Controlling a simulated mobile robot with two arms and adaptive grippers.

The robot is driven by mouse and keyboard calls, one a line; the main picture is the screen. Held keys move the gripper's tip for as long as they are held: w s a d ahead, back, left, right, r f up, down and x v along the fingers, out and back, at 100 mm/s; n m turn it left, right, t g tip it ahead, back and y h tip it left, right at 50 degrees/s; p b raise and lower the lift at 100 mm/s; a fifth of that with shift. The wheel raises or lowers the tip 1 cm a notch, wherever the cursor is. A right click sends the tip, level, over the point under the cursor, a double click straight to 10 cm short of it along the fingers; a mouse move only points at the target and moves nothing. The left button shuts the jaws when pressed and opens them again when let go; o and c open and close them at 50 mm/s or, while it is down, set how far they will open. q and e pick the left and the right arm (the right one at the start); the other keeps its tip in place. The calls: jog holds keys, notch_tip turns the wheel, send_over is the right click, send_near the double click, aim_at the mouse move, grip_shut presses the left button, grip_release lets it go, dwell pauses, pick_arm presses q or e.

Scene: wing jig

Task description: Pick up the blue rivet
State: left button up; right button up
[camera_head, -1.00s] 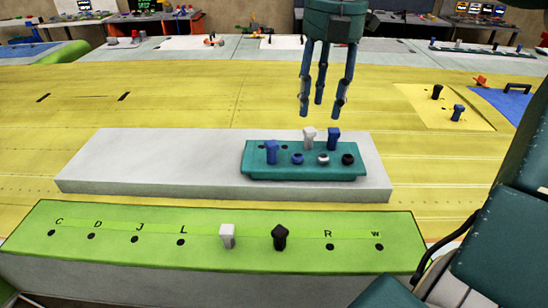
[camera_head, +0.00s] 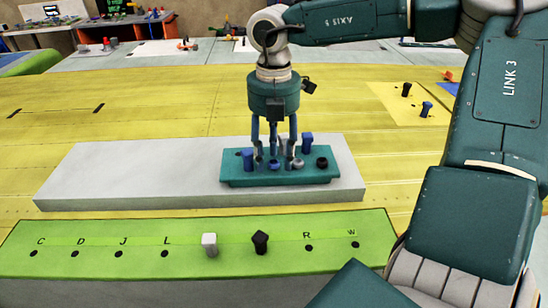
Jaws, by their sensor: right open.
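A teal rivet tray (camera_head: 235,179) rests on a pale grey block. A tall blue rivet (camera_head: 248,159) stands at its left and another tall blue rivet (camera_head: 306,142) at its back right. A short blue piece (camera_head: 274,165) sits in the front row. My right gripper (camera_head: 274,158) points straight down over the tray's middle, fingers apart, between the two tall blue rivets. Its fingers partly cover the white rivet (camera_head: 285,147). I cannot tell whether they touch anything. My left gripper is out of view.
In the tray's front row are a short white piece (camera_head: 297,164) and a black one (camera_head: 322,162). A green lettered board (camera_head: 90,245) in front holds a white rivet (camera_head: 210,245) and a black rivet (camera_head: 260,242). The grey block (camera_head: 120,178) is clear on its left.

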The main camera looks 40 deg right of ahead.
aim_at(273, 162)
jog(key=shift+d+f, duration=0.1)
jog(key=shift+f, duration=0.2)
jog(key=shift+w+f, duration=0.1)
jog(key=c, duration=1)
jog(key=shift+r+b, duration=0.3)
jog(key=shift+r, duration=0.45)
jog(key=shift+r+b, duration=1.3)
jog(key=shift+r, duration=8.05)
